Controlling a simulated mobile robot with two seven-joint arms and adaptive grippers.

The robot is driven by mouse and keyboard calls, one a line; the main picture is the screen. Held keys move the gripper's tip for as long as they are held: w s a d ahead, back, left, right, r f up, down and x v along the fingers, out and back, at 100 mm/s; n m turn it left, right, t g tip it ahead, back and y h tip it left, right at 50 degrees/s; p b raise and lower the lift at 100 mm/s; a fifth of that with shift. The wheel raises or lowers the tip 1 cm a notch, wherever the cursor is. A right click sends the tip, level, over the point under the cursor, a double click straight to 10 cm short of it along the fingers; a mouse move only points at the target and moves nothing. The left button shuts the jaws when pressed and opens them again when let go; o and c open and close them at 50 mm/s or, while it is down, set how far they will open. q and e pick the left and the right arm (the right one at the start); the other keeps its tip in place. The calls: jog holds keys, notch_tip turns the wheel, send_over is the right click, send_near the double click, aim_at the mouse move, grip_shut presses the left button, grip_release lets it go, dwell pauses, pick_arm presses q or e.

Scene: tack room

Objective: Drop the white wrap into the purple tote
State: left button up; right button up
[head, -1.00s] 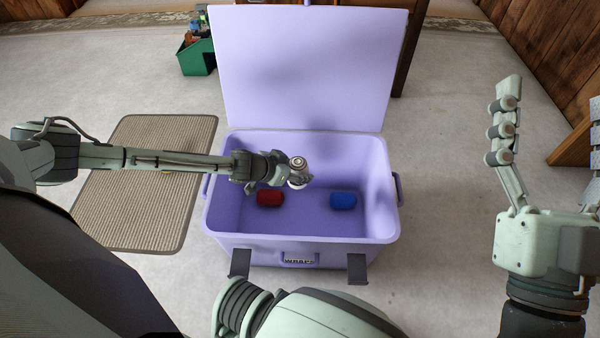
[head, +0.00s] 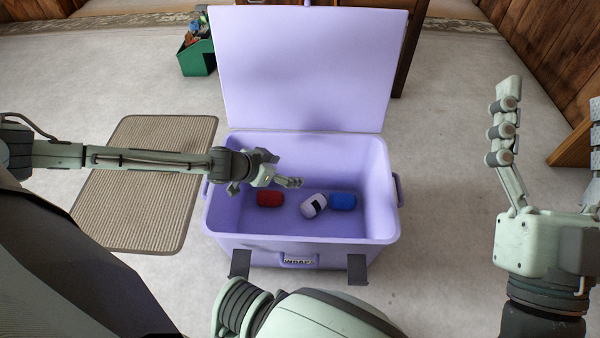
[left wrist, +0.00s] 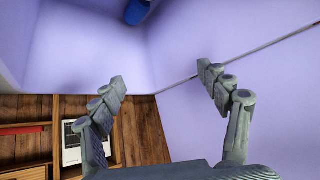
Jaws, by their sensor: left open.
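The purple tote (head: 225,222) stands open on the floor, its lid (head: 308,65) raised at the back. The white wrap (head: 313,205), a white roll with a dark patch, is inside, tilted and apparently on the bottom. It is between a red wrap (head: 270,199) and a blue wrap (head: 343,201), close to the blue one. My left gripper (head: 285,182) is open and empty over the tote, above and left of the white wrap. Its spread fingers show in the left wrist view (left wrist: 161,76). My right gripper (head: 508,100) is upright, right of the tote; its opening cannot be judged.
A ribbed mat (head: 140,185) lies left of the tote. A green bin (head: 196,60) with assorted items stands at the back left. Wooden furniture (head: 575,145) is at the right edge.

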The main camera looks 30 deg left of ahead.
pick_arm(q)
jog(key=v, duration=0.6)
